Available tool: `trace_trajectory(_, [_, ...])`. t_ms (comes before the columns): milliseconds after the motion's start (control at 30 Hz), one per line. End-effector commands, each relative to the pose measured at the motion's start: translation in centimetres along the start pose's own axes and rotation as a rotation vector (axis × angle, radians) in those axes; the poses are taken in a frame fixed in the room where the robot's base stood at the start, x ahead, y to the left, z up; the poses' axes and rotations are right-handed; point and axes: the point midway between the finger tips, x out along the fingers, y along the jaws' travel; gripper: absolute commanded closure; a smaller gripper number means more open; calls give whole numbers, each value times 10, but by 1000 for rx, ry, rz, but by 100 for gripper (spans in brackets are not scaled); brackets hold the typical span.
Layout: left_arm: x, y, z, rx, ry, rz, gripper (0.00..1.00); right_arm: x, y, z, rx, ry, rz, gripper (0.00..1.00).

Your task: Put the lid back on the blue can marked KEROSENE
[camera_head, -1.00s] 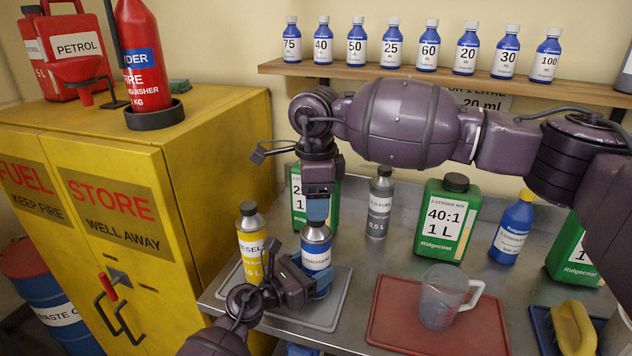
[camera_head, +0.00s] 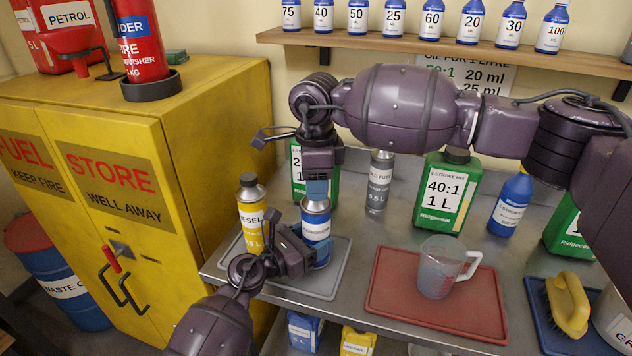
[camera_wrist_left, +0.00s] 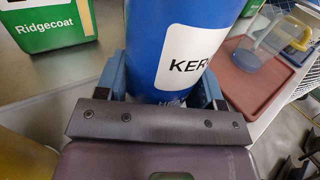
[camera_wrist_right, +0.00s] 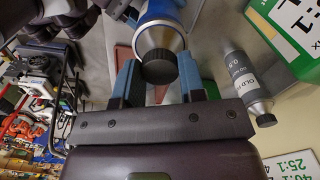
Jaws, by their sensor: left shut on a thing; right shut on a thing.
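The blue KEROSENE can (camera_head: 316,228) stands upright at the right of the grey tray (camera_head: 334,282). Its label also shows in the left wrist view (camera_wrist_left: 188,55). My left gripper (camera_head: 308,252) is shut around the can's lower body. My right gripper (camera_head: 317,190) points down directly above the can. It is shut on the black lid (camera_wrist_right: 160,68), which shows between its fingers in the right wrist view, in line with the can's silver top (camera_wrist_right: 158,38). The fingers hide the lid in the head view, and I cannot tell whether it is seated on the neck.
A yellow DIESEL can (camera_head: 251,212) stands close on the left. A green can (camera_head: 298,180) and a grey OLD FUEL bottle (camera_head: 379,185) stand behind. A measuring jug (camera_head: 437,272) stands on the red mat (camera_head: 400,308) to the right. The yellow cabinet (camera_head: 215,140) borders the bench.

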Motion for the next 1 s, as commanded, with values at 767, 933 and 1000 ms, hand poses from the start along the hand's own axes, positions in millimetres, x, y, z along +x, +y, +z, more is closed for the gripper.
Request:
trace_trajectory(767, [0, 0, 0, 0, 0, 0, 100, -3, 0, 0, 6, 0, -1, 34])
trace_trajectory(933, [0, 0, 0, 0, 0, 0, 100, -21, -1, 0, 7, -1, -3, 34])
trace_trajectory(1000, [0, 0, 0, 0, 0, 0, 100, -34, -1, 0, 7, 0, -4, 34])
